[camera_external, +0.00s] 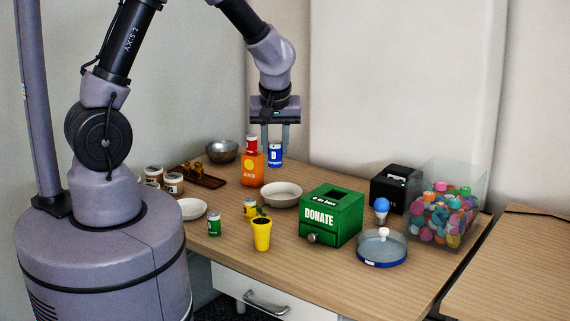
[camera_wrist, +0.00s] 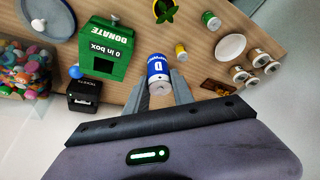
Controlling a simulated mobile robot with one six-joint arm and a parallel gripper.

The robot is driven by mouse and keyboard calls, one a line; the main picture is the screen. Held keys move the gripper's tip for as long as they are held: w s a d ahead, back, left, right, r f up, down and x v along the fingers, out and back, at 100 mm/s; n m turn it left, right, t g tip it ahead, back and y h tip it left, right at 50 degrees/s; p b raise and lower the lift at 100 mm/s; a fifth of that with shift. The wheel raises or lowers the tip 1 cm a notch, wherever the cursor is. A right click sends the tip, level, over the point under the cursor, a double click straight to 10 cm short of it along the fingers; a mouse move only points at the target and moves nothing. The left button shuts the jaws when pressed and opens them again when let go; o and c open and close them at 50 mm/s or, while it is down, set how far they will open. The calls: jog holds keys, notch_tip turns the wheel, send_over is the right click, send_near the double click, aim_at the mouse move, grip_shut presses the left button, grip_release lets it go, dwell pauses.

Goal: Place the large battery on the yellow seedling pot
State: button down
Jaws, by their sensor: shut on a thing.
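My gripper (camera_external: 275,147) is shut on the large battery (camera_external: 275,157), which is blue and white with a letter D. It holds the battery upright above the back part of the table. The battery also shows between the fingers in the wrist view (camera_wrist: 157,68). The yellow seedling pot (camera_external: 262,236) stands near the table's front edge with a green seedling in it. It is at the top edge of the wrist view (camera_wrist: 165,18), partly cut off. The battery is apart from the pot, behind and above it.
A juice bottle (camera_external: 251,172) stands close left of the held battery. A white bowl (camera_external: 281,194) lies below it, and a green DONATE box (camera_external: 331,217) stands right of the pot. Small yellow (camera_external: 249,208) and green (camera_external: 214,224) batteries stand left of the pot.

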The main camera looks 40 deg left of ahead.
jog(key=s+n+g+y, duration=0.1)
jog(key=s+n, duration=0.3)
jog(key=s, duration=0.1)
jog(key=b, duration=0.2)
send_over(262, 220)
notch_tip(262, 220, down, 12)
jog(key=shift+f, duration=0.15)
jog(key=shift+f+b, duration=0.2)
jog(key=shift+b, duration=0.25)
jog(key=c, duration=1.1)
grip_release()
jog(key=shift+r, duration=0.1)
